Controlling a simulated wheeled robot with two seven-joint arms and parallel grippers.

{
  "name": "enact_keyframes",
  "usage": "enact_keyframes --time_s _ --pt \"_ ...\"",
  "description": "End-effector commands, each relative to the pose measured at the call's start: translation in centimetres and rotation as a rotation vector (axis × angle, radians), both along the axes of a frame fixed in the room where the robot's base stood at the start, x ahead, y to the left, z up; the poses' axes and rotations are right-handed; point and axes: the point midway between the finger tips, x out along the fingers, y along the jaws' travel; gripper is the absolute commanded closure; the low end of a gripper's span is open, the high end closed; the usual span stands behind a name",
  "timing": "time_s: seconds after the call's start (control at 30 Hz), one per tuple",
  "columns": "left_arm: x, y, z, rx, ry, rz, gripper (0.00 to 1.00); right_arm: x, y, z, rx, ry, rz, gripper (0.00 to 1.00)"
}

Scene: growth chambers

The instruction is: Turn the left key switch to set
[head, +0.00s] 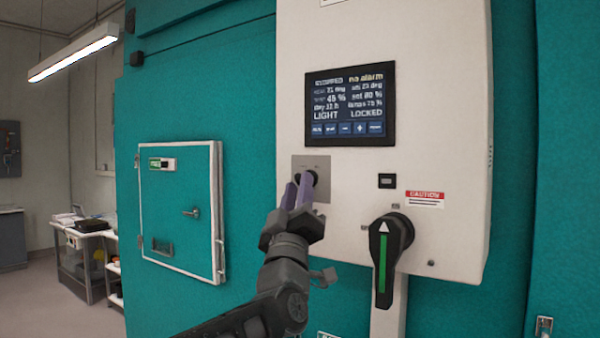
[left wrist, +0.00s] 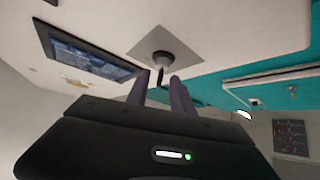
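The key switch (head: 312,177) is a dark round knob on a square grey metal plate (head: 322,164), below the screen of the white control cabinet. It also shows in the left wrist view (left wrist: 163,59), with a thin dark key (left wrist: 160,76) sticking out of it. My left gripper (head: 296,191) is right in front of the switch and partly hides it in the head view. In the left wrist view its purple fingers (left wrist: 158,88) stand apart, with the key tip near the gap between them. I cannot see any contact. My right gripper is not in view.
The screen (head: 350,104) reads "LIGHT" and "LOCKED". A large black rotary handle (head: 388,250) with a green stripe juts out to the right of my gripper, below a red caution label (head: 425,199). A framed hatch (head: 180,212) is on the teal wall at left.

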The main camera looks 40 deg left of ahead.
Motion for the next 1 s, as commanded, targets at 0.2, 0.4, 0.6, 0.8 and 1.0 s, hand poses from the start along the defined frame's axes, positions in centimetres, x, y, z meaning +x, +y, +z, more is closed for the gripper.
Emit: enact_keyframes --time_s 0.2,0.4,0.6,0.8,1.0 --pt "1.7 0.9 1.6 -0.001 0.000 -0.001 0.72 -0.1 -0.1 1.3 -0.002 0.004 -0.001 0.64" --pt "1.9 1.0 1.6 -0.001 0.000 -0.001 0.72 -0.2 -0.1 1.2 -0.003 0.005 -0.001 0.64" --pt "1.9 1.0 1.6 -0.001 0.000 -0.001 0.79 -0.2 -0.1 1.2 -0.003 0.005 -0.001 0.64" --pt "1.9 1.0 1.6 -0.001 0.000 -0.001 0.96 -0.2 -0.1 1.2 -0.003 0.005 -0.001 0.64" --pt "1.9 1.0 1.6 -0.001 0.000 -0.001 1.00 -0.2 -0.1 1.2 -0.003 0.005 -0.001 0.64"
